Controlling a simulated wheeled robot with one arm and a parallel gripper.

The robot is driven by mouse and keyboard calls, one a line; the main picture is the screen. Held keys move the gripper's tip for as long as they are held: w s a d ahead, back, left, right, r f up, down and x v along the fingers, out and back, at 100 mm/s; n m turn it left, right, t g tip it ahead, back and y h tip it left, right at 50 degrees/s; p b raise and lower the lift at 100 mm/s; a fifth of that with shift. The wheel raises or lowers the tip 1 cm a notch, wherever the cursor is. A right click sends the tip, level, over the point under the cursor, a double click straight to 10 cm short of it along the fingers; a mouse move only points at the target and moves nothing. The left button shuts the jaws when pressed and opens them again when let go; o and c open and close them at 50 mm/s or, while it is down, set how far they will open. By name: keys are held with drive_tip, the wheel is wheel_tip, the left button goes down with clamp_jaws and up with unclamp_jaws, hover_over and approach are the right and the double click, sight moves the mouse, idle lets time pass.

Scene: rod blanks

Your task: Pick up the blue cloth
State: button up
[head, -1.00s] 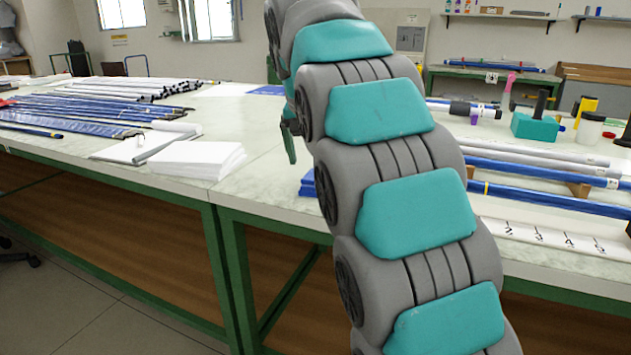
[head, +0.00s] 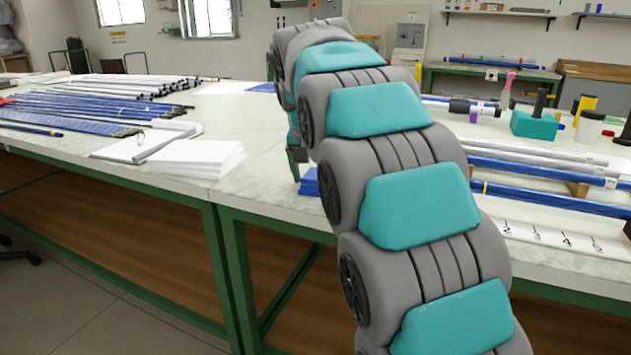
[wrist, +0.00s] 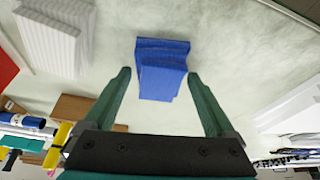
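The blue cloth (wrist: 162,68) shows in the wrist view as a folded, stacked bundle on the pale table top. In the head view only a blue piece of it (head: 310,183) shows near the table's front edge, the rest hidden behind my arm. My gripper (wrist: 158,82) is open in the wrist view. Its two green fingers stand apart, one on each side of the cloth, with visible gaps. I cannot tell whether they are at the cloth's height. In the head view one green finger (head: 294,167) shows just left of the cloth.
A stack of white paper (head: 190,160) and an open notebook (head: 135,147) lie left on the table (head: 240,130). Blue and grey rods (head: 545,170) lie to the right, with a teal block (head: 535,126) behind. Blue rods (head: 70,115) cover the far left.

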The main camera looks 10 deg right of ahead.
sight(315, 175)
drive_tip(key=c, duration=1.1)
drive_tip(key=shift+r, duration=0.15)
wheel_tip(315, 175, up, 10)
drive_tip(key=shift+p, duration=0.3)
idle(0.3)
drive_tip(key=o, duration=0.8)
drive_tip(key=c, duration=0.6)
drive_tip(key=shift+c, duration=0.2)
